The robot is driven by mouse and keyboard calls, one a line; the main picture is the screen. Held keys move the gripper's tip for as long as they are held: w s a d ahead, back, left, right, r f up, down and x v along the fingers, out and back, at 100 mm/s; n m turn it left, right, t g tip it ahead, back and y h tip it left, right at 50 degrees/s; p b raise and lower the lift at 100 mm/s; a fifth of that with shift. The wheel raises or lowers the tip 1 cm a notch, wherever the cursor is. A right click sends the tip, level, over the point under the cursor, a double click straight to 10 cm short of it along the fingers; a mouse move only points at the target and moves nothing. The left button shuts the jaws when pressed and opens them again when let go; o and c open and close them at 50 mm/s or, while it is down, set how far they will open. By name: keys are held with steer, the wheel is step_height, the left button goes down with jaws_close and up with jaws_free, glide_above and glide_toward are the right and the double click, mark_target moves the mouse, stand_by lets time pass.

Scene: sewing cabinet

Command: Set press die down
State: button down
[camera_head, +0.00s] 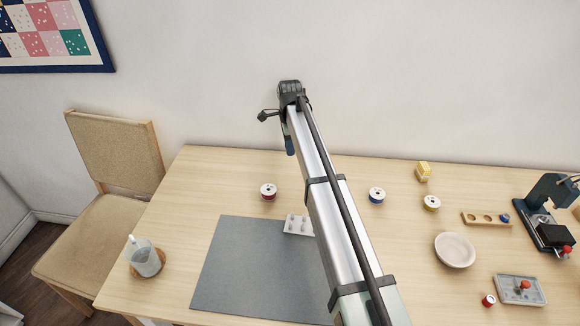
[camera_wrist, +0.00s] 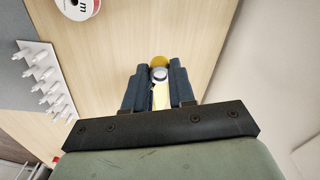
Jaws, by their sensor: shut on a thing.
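My gripper (camera_wrist: 158,76) shows in the wrist view with its two dark blue fingers closed around a small piece, which I take to be the press die (camera_wrist: 159,73). It has a pale metallic body and a yellow round end showing between the fingertips. In the head view my gripper (camera_head: 290,146) points down near the back edge of the table, and the die is hidden there. A wooden holder with round holes (camera_head: 478,217) lies at the right, with a small blue piece (camera_head: 505,218) at its right end. The dark press (camera_head: 548,213) stands at the far right.
A red spool (camera_head: 268,191) and a white pin rack (camera_head: 298,225) are near my gripper. A glass (camera_head: 145,260) stands left. The wall borders the table's back.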

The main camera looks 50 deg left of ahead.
step_height(320, 180, down, 8)
steer(key=shift+f, duration=0.1)
stand_by(0.4)
steer(key=shift+f, duration=0.1)
steer(key=c, duration=0.9)
jaws_free()
steer(key=shift+c, duration=0.2)
step_height(320, 180, up, 12)
steer(key=shift+r, duration=0.15)
